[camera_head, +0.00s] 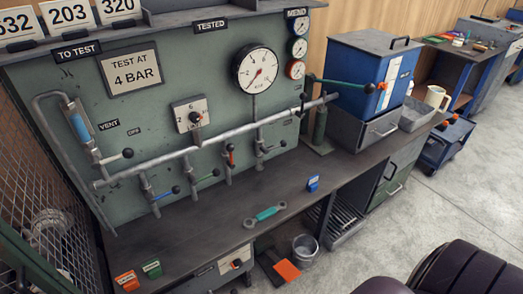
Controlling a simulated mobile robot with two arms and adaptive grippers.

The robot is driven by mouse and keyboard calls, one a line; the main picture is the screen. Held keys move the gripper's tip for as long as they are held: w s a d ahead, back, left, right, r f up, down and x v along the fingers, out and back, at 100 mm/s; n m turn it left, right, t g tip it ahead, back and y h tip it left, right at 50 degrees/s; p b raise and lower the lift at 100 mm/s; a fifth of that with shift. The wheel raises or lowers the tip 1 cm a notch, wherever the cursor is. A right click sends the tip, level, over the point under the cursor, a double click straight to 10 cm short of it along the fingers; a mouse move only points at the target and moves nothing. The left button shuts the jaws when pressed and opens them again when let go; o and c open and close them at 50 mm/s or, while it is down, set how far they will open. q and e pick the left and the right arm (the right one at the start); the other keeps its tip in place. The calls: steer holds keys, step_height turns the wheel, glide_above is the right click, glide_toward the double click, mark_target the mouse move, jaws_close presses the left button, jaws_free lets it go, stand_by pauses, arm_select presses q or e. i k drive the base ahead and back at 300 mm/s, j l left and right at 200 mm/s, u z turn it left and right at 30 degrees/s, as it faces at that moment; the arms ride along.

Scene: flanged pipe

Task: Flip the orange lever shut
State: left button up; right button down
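A small red-orange lever (231,157) with a black knob stands upright on a valve below the long horizontal grey pipe (215,138). It is the closest match I see to an orange lever. A long green lever (342,82) sticks out at the pipe's right end, near a small orange part (382,86) in front of the blue box. Neither of my grippers is in view.
The dark bench top (200,228) holds a green-and-grey wrench-like tool (264,214), a small blue block (313,183), and orange (127,281) and green (152,268) blocks. A round gauge (258,69) is on the panel. A bucket (305,248) stands on the floor below.

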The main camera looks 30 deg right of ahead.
mark_target(230, 148)
steer(key=z, duration=0.8)
